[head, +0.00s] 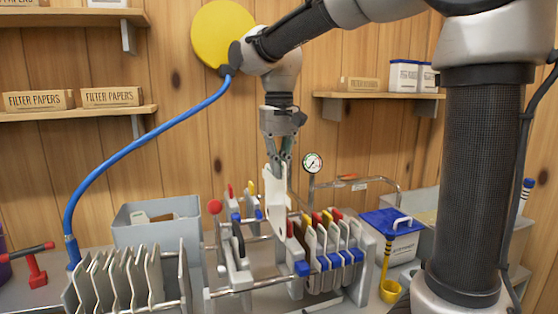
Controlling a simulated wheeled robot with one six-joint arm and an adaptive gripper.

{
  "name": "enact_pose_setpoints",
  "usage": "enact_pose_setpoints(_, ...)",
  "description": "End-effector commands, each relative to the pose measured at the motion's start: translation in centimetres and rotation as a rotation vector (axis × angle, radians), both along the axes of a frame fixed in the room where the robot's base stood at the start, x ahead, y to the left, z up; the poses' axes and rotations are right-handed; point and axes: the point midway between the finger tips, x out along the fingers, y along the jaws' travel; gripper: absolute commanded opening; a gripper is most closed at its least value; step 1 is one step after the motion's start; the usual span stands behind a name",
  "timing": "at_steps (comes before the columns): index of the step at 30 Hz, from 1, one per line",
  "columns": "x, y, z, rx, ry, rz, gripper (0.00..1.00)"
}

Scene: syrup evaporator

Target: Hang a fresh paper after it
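My gripper (280,158) points down over the filter press and is shut on the top of an off-white flat sheet, which looks like a filter paper (277,200). The sheet hangs upright in a gap of the press, left of the row of plates; its lower part is close to the plates, and I cannot tell whether it touches. The press plates (330,262) stand in a row on the right, with blue, red and yellow tabs. A press end piece with a black handle (237,262) stands left of the gap. More off-white sheets (122,278) stand in a rack at the front left.
A grey bin (158,230) with pale pieces inside stands behind the rack. A blue-lidded box (390,228) and a yellow ladle (388,288) are right of the press. A pressure gauge (312,163) stands behind it. Filter paper boxes (38,101) sit on a wall shelf.

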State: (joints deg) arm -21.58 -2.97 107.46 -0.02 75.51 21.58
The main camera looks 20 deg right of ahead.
Motion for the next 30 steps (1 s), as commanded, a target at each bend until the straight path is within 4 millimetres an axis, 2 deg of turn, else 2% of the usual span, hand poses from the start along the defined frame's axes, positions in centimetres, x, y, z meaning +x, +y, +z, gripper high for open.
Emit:
enact_pose_setpoints(7,0.0,0.0,-0.1,0.000,0.000,0.000,0.00)
enact_pose_setpoints(10,0.0,0.0,-0.7,-0.001,0.002,0.000,0.00)
enact_pose_setpoints(30,-0.1,0.0,-8.8,-0.001,0.003,0.000,0.00)
